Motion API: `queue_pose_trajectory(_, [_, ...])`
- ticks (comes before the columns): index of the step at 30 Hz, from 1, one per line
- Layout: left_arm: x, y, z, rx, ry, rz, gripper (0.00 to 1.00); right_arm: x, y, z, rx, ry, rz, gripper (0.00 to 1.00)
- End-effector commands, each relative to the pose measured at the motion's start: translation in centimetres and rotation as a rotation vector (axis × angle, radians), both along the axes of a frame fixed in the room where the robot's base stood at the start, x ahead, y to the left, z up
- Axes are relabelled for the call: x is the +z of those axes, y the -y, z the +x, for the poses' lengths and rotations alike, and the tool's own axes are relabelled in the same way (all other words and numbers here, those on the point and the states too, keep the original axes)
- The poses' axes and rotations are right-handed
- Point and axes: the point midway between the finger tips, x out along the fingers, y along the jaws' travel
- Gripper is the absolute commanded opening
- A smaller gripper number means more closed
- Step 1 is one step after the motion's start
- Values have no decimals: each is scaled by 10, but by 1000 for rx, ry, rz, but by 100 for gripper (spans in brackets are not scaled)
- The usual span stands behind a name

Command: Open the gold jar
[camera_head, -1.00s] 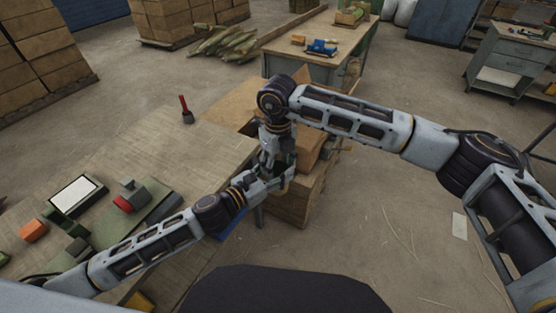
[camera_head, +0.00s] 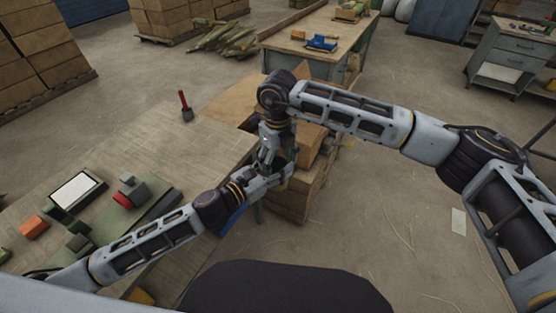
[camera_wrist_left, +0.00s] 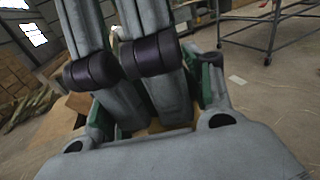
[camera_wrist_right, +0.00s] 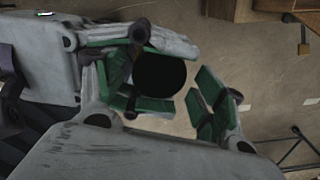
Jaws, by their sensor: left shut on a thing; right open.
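My left gripper (camera_head: 277,180) and my right gripper (camera_head: 270,155) meet in the middle of the head view, the right one above the left. In the left wrist view, a small gold-tan patch, seemingly the gold jar (camera_wrist_left: 155,128), shows between the left fingers, which are shut on it. Grey arm or gripper parts cover most of it. In the right wrist view, a round dark face (camera_wrist_right: 160,75) lies between green finger pads. I cannot tell whether it is a lid or an open mouth. The right fingers (camera_wrist_right: 165,95) are open around it, with no clear contact.
A wooden table (camera_head: 150,150) on the left carries a red-handled tool (camera_head: 184,104), a white-topped tray (camera_head: 77,187) and an orange block (camera_head: 33,228). Cardboard boxes (camera_head: 295,195) stand just behind the grippers.

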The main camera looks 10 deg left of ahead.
Motion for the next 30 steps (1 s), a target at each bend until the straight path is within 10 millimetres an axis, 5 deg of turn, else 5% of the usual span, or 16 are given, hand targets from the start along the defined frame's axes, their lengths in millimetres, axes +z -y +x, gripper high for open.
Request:
queue_pose_trajectory(18, [1,1,-1,-3,1,-2,0,43,-1,0,1,2,4,71])
queue_pose_trajectory(28, [1,1,0,-2,1,-1,0,46,-1,0,1,1,2,71])
queue_pose_trajectory(30, [1,1,0,-2,1,-1,0,46,-1,0,1,1,2,64])
